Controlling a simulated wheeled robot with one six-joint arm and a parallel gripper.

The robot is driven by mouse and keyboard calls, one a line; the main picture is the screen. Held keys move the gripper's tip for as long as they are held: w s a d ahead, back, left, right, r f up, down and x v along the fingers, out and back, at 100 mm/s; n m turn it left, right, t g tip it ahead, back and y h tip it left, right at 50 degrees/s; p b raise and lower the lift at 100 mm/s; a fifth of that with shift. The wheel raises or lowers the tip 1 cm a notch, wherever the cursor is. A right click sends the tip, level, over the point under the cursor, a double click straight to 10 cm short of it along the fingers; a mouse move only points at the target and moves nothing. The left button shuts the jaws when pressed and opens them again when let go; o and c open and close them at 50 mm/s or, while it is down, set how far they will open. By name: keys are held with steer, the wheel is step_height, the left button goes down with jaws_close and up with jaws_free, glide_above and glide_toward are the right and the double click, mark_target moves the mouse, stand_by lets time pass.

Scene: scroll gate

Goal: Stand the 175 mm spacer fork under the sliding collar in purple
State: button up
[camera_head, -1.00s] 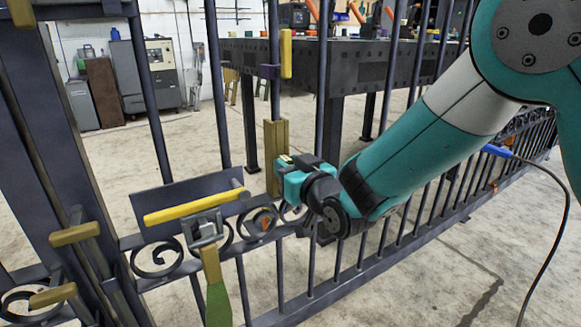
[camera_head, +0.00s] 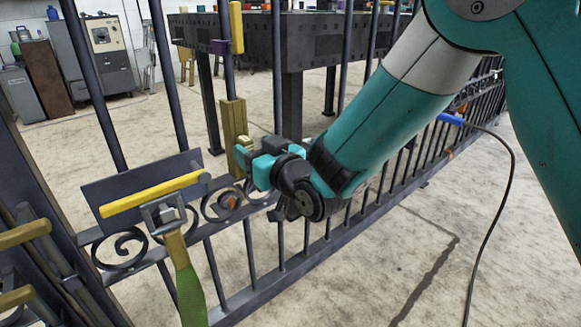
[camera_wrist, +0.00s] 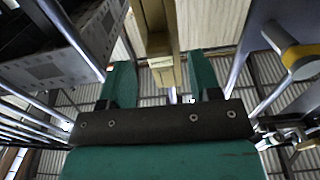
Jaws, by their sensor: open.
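The purple sliding collar (camera_head: 219,47) sits on an upright gate bar, with a yellow handle (camera_head: 236,27) at its side. The spacer fork (camera_head: 234,122), a tall olive-yellow channel, stands upright at the same bar below the collar. A stretch of bare bar shows between its top and the collar. Its foot is near the scroll rail; exact contact is hard to see. My gripper (camera_head: 245,158) is at the fork's lower right. In the wrist view its teal fingers (camera_wrist: 162,75) are open, with part of the fork (camera_wrist: 161,65) between them; touch cannot be told.
A yellow bar (camera_head: 152,194) on a dark plate and a green-handled piece (camera_head: 186,285) are left of my gripper. Gate bars and scrollwork (camera_head: 125,248) surround it. A dark workbench (camera_head: 290,42) stands behind the gate. A black cable (camera_head: 508,190) hangs at right.

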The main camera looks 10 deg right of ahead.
steer(key=b+v, duration=1.1)
steer(key=v, duration=0.3)
steer(key=shift+s+d+b, duration=0.2)
steer(key=shift+b, duration=0.1)
steer(key=shift+r, duration=0.15)
steer(key=s+d+r+g+h+p, duration=0.3)
steer(key=s+d+r+g+p, duration=0.15)
steer(key=s+g+p, duration=0.45)
steer(key=s+d+r+g+h+p, duration=0.35)
steer(key=s+r+g+p, duration=0.25)
steer(key=s+p, duration=0.4)
step_height(320, 180, up, 36)
steer(key=w+p, duration=0.1)
steer(key=p, duration=3.6)
steer(key=shift+y, duration=0.35)
